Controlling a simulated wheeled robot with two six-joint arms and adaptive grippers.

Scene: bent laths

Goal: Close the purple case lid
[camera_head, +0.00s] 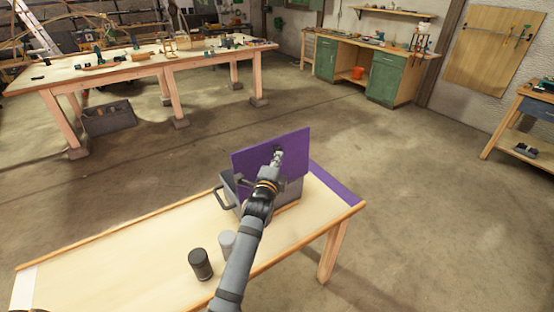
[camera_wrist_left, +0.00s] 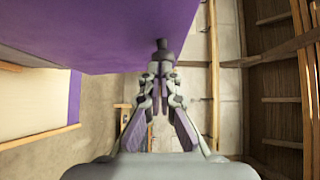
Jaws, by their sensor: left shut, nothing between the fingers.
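The purple case lid (camera_head: 262,160) stands raised, close to upright, above the grey case body (camera_head: 290,194) at the right end of the wooden table (camera_head: 150,262). My left gripper (camera_head: 278,154) is shut and empty. In the head view it overlaps the lid's face. In the left wrist view the lid (camera_wrist_left: 110,30) fills the upper left, and my left gripper (camera_wrist_left: 160,98) has its fingertips by a small dark knob (camera_wrist_left: 162,46) at the lid's edge; I cannot tell whether they touch. My arm hides part of the case. My right gripper is not in view.
A black canister (camera_head: 200,264) and a grey canister (camera_head: 227,243) stand on the table beside my left arm. A purple strip (camera_head: 335,186) covers the table's right end. The table's left part is clear. Workbenches stand far back across open floor.

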